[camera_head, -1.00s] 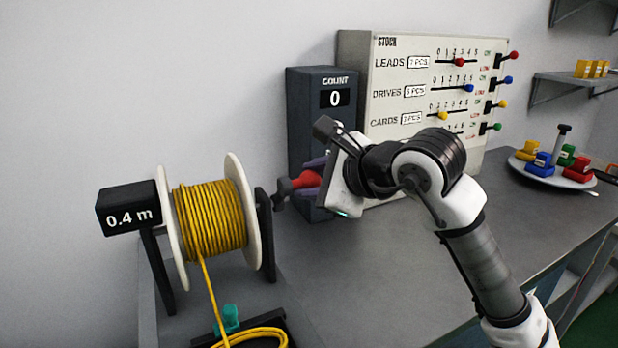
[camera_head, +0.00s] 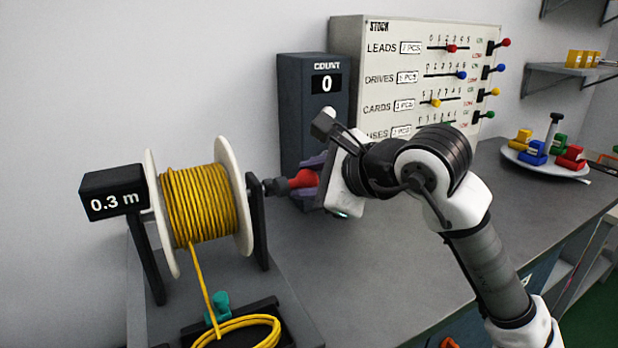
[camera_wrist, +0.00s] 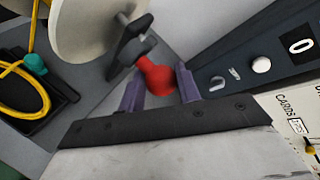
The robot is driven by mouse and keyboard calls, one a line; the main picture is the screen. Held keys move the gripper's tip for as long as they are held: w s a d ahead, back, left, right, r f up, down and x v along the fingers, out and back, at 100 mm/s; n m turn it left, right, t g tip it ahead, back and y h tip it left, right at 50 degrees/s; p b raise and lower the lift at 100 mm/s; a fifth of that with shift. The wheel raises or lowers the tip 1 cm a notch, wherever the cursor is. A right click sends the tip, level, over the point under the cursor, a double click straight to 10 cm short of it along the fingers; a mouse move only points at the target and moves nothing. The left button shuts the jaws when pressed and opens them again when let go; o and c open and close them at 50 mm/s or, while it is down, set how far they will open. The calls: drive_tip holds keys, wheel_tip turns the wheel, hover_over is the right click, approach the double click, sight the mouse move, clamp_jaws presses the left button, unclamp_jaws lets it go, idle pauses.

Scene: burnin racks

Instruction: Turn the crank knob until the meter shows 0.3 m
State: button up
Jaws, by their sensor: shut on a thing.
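The meter (camera_head: 113,192) is a black box left of the cable reel and reads 0.3 m. The reel (camera_head: 200,205) has white flanges and is wound with yellow cable. The red crank knob (camera_head: 303,179) sits on a dark crank arm (camera_head: 273,187) at the reel's right side. My gripper (camera_head: 312,178) is shut on the red knob, coming from the right. In the wrist view the knob (camera_wrist: 156,76) lies between the purple fingers of my gripper (camera_wrist: 160,90). My gripper partly hides the knob in the head view.
A COUNT box (camera_head: 313,110) reading 0 stands behind my gripper. The STOCK panel (camera_head: 375,35) with sliders and switches is beside it. A plate (camera_head: 540,168) of coloured parts is at the right. Yellow cable coils by a teal piece (camera_head: 217,306) in front. The grey bench centre is clear.

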drive_tip(key=shift+f, duration=0.15)
drive_tip(key=f+b, duration=0.2)
drive_tip(key=shift+s+d+f+b, duration=0.1)
drive_tip(key=shift+s+f+b, duration=0.05)
drive_tip(key=shift+s+b, duration=0.2)
drive_tip(key=o, duration=0.9)
drive_tip(key=shift+w, duration=0.1)
drive_tip(key=shift+o, duration=0.8)
